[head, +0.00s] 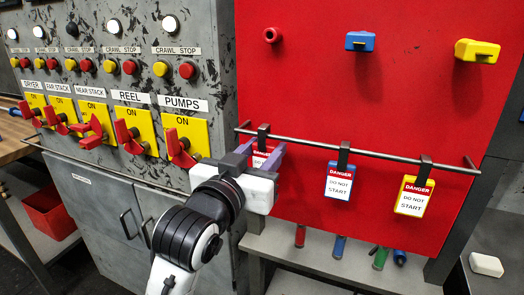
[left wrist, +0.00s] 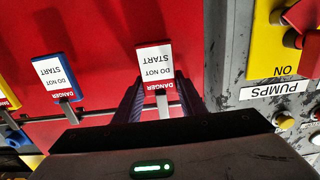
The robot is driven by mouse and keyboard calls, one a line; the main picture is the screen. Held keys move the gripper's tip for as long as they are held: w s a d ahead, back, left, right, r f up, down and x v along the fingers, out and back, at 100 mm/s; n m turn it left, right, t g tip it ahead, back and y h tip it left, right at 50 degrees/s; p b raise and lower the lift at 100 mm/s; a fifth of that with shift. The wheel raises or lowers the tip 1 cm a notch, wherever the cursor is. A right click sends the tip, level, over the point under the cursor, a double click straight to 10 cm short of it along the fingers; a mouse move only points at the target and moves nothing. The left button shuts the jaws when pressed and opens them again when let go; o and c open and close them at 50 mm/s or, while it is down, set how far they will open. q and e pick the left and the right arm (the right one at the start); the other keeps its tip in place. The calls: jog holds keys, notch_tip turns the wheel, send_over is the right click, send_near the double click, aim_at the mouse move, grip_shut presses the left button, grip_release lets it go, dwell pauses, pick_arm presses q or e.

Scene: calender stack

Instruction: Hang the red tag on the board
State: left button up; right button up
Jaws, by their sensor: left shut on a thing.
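The red tag (head: 261,158), with a white DANGER DO NOT START face, is at the left end of the rail (head: 300,140) on the red board (head: 400,105). Its black hook is at the rail. My left gripper (head: 263,160) is shut on the tag, a finger along each side, and partly hides it in the head view. The left wrist view shows the tag (left wrist: 155,65) upside down between the fingers (left wrist: 160,100), against the red board. My right gripper is in neither view.
A blue tag (head: 339,181) and a yellow tag (head: 413,196) hang on the rail to the right. Red, blue (head: 360,41) and yellow (head: 477,51) pieces stick out above. The grey switch panel (head: 215,85) with red handles is close on the left.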

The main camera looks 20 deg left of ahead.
pick_arm(q)
jog(key=shift+f, duration=0.1)
jog(key=o, duration=1.1)
jog(key=shift+o, duration=0.2)
jog(key=shift+s, duration=0.15)
